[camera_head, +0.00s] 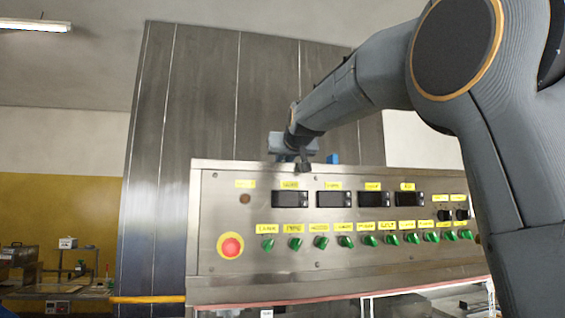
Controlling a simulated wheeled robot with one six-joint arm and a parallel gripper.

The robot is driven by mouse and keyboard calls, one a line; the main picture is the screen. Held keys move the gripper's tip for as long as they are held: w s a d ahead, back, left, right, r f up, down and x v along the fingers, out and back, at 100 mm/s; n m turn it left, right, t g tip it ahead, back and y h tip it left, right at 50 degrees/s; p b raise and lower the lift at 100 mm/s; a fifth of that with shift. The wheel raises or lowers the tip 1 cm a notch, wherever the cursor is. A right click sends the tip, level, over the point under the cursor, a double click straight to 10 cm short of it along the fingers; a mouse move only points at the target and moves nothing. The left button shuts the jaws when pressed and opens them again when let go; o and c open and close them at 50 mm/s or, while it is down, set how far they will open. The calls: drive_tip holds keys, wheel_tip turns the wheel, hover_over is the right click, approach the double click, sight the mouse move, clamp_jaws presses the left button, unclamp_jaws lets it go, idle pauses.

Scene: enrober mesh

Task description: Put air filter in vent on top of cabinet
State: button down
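The steel cabinet (210,262) faces me with its control panel; its top surface and any vent there are hidden by the viewing angle. My arm reaches from the right to the cabinet's top edge. My gripper (303,163) is small and dark there, pointing down just at the edge. Its fingers are too small and dark to tell open from shut. A grey-blue block (278,143) shows beside my wrist on the left, and a small blue piece (333,159) shows on the right at the top edge. I cannot tell whether either is the air filter or is held.
The panel carries a red emergency button (231,246), several green knobs (345,241) and dark displays (334,199). A tall steel unit (200,120) stands behind. A cluttered workbench (60,290) is at the lower left. The space above the cabinet's left end looks clear.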

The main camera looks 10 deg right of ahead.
drive_tip(key=shift+f, duration=0.15)
drive_tip(key=c, duration=1.8)
unclamp_jaws()
drive_tip(key=shift+o, duration=0.2)
drive_tip(key=shift+s+r, duration=0.2)
drive_tip(key=shift+r, duration=0.05)
drive_tip(key=s+b, duration=0.1)
drive_tip(key=s, duration=0.2)
drive_tip(key=s+r+b, duration=0.1)
drive_tip(key=s+b, duration=0.1)
drive_tip(key=s, duration=0.2)
drive_tip(key=s+r+b, duration=0.1)
drive_tip(key=s+b, duration=0.1)
drive_tip(key=s, duration=0.2)
drive_tip(key=shift+s+r, duration=0.1)
drive_tip(key=shift+s, duration=0.1)
